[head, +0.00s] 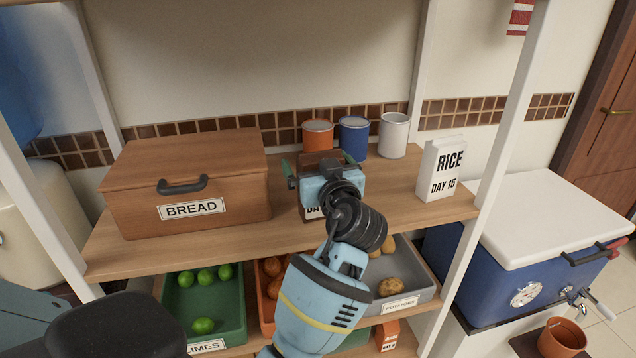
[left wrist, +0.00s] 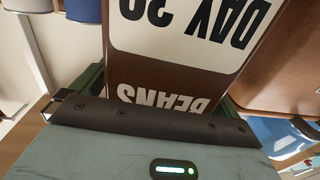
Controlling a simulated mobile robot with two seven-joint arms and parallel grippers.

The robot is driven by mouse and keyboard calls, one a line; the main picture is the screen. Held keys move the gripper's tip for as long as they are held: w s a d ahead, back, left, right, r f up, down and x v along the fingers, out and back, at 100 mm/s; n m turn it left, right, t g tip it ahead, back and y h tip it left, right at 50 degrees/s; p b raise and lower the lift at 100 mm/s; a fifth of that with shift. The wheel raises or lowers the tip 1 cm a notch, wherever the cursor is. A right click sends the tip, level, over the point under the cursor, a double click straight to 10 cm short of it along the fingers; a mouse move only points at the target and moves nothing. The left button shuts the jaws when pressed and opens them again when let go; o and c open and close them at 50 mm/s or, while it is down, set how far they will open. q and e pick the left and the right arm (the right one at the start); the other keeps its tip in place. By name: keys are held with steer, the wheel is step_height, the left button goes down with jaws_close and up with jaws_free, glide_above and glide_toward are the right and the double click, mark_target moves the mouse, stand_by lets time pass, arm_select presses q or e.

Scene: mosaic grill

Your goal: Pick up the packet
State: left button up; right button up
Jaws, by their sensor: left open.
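A brown packet (head: 322,156) stands on the upper wooden shelf, between the bread box and the rice packet. It is mostly hidden behind my left gripper (head: 324,168) in the head view. In the left wrist view the brown packet (left wrist: 165,78) fills the middle, with the words BEANS and DAY 20 upside down. My left gripper is open, with its green fingers on either side of the packet. Whether the fingers touch it cannot be told. My right gripper is not in view.
A bread box (head: 190,180) stands left on the shelf, and a white rice packet (head: 442,168) right. Orange (head: 317,134), blue (head: 354,138) and white (head: 394,135) cans stand behind. Crates of limes (head: 238,325) and potatoes (head: 425,284) sit below. A white post (head: 490,180) stands at right.

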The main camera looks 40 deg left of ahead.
mark_target(317, 147)
arm_select(q)
steer(key=shift+d+r, duration=0.1)
steer(key=shift+d, duration=0.05)
steer(key=c, duration=1.3)
steer(key=shift+r, duration=0.65)
step_height(317, 147, up, 2)
steer(key=shift+r, duration=0.25)
steer(key=s+a, duration=0.1)
steer(key=s, duration=0.4)
steer(key=s+a, duration=0.2)
steer(key=s, duration=0.3)
steer(key=s+a+r, duration=0.1)
steer(key=s+a, duration=0.1)
steer(key=s, duration=0.3)
steer(key=shift+s+r, duration=0.1)
steer(key=shift+s, duration=0.05)
